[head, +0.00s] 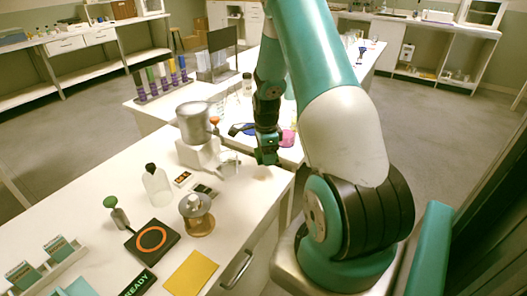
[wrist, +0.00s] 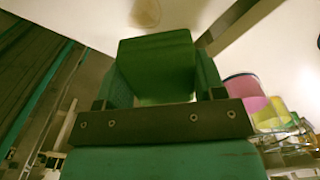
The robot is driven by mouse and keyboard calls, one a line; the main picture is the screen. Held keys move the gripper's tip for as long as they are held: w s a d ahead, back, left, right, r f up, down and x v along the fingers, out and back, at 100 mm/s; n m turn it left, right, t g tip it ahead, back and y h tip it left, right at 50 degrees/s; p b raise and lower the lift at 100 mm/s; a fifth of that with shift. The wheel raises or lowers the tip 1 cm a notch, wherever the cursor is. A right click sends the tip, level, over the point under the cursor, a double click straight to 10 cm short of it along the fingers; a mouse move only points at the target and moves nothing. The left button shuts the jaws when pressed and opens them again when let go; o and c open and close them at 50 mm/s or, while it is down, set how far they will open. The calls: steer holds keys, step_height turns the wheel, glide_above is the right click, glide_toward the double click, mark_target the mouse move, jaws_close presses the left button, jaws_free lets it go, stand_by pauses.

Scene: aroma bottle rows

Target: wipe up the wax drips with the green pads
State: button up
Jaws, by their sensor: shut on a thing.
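My gripper (wrist: 160,75) is shut on a green pad (wrist: 157,52), which sits between its two fingers. In the head view my gripper (head: 267,156) is low over the right end of the near white table (head: 110,190). A pale brown wax drip (wrist: 146,12) shows on the white surface just beyond the pad in the wrist view. I cannot tell whether the pad touches the table. Two teal-green labelled blocks (head: 60,248) stand in a white holder at the lower left. I cannot tell whether they are pads.
A grey pot on a white stand (head: 194,125) is left of my gripper. A pink container (head: 288,138) is on the table behind.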

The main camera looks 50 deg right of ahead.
mark_target(259, 182)
step_height(259, 182, down, 6)
steer(key=b, duration=0.4)
steer(key=shift+f+b, duration=0.5)
steer(key=shift+s+a+r, duration=0.1)
steer(key=shift+a+r, duration=0.1)
steer(key=shift+a, duration=0.9)
steer(key=shift+c, duration=0.4)
steer(key=shift+s+a+f, duration=0.1)
steer(key=shift+a+f, duration=0.15)
steer(key=shift+a, duration=0.5)
steer(key=shift+a+f+b, duration=0.15)
steer(key=shift+a+b, duration=0.1)
steer(key=shift+b, duration=0.2)
steer(key=d, duration=0.1)
steer(key=d+r, duration=0.1)
steer(key=d+p, duration=0.1)
steer(key=shift+w+d+r, duration=0.15)
steer(key=shift+w+r, duration=0.05)
steer(key=shift+w, duration=0.05)
steer(key=shift+d+f, duration=0.1)
steer(key=shift+d, duration=0.25)
steer(key=shift+d+p, duration=0.1)
steer(key=shift+p, duration=0.35)
step_height(259, 182, up, 8)
steer(key=p, duration=0.5)
steer(key=shift+f, duration=0.25)
steer(key=shift+s+f, duration=0.1)
